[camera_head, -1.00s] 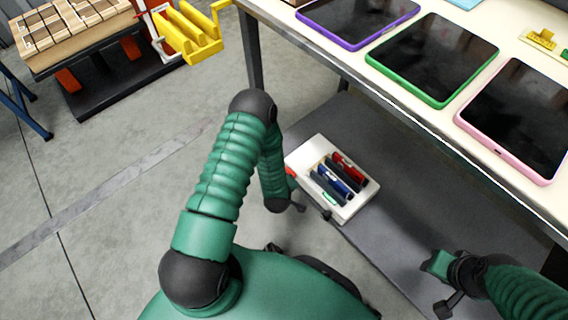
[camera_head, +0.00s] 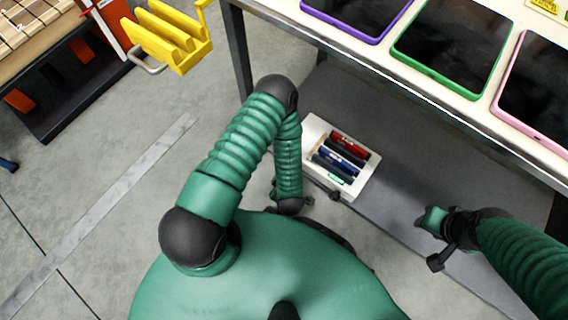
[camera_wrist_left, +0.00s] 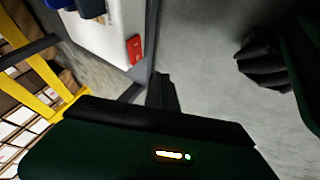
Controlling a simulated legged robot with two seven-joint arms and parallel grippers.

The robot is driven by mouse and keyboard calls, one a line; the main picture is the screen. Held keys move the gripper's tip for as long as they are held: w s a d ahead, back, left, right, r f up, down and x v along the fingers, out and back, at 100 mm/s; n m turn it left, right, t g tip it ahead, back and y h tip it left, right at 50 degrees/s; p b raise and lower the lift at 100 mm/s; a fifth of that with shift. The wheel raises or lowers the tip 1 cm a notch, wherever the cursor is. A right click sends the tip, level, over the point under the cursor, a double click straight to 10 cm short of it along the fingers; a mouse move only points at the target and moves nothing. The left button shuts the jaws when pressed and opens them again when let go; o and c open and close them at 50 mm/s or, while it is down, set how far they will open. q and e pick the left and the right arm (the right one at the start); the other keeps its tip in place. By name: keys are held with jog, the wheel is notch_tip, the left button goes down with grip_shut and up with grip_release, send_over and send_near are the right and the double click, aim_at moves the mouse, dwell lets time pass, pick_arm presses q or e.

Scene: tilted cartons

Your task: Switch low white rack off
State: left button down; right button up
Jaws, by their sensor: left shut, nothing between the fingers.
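The low white rack (camera_head: 350,187) sits on the grey lower shelf under the table, with red, blue and dark blocks standing in it. In the left wrist view, part of the white rack (camera_wrist_left: 96,36) shows at the top, with a red rocker switch (camera_wrist_left: 134,49) on its side. In the head view the switch is hidden behind my left arm. My left gripper (camera_head: 308,199) is shut and empty, just left of the rack's near corner. In the left wrist view its dark fingers (camera_wrist_left: 161,92) are below the switch and apart from it. My right gripper (camera_head: 428,240) is right of the rack; its jaws are unclear.
The tabletop above holds purple-, green- and pink-framed tablets (camera_head: 449,48); its front edge overhangs the grey shelf (camera_head: 410,165).

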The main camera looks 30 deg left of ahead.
pick_arm(q)
jog(key=w+a+f+b, duration=0.3)
jog(key=w+f+b, duration=0.3)
jog(key=w+b, duration=0.1)
jog(key=shift+w+a+f, duration=0.25)
jog(key=shift+w+f, duration=0.15)
jog(key=shift+w, duration=0.05)
